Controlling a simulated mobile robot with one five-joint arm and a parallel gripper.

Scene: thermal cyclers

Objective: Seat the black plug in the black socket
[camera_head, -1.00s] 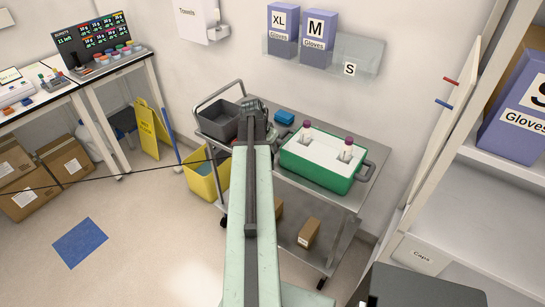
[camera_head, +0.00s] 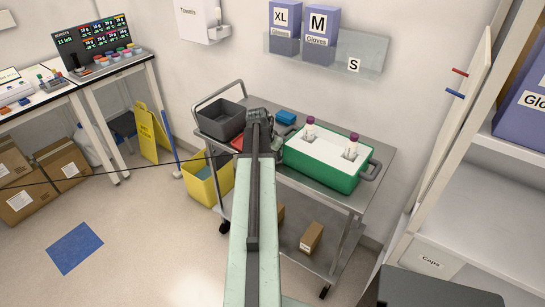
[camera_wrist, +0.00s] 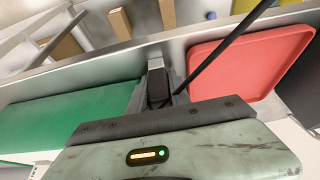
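My gripper (camera_head: 258,117) is at the far end of my outstretched arm, over the cart in the head view. In the wrist view my gripper (camera_wrist: 158,98) appears shut on the black plug (camera_wrist: 158,86), a dark block with a pale metal-looking piece just beyond it. A black cable (camera_wrist: 222,50) runs from the plug toward the upper right. In the head view the cable (camera_head: 100,174) stretches left from the gripper area across the room. The plug is hidden behind my arm in the head view. I cannot make out the black socket in either view.
The metal cart (camera_head: 318,187) carries a grey bin (camera_head: 222,120), a red tray (camera_wrist: 245,62), a blue box (camera_head: 286,117) and a green rack box (camera_head: 325,168) with two purple-capped tubes. A yellow bucket (camera_head: 208,183) stands beside it. Open floor lies at left.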

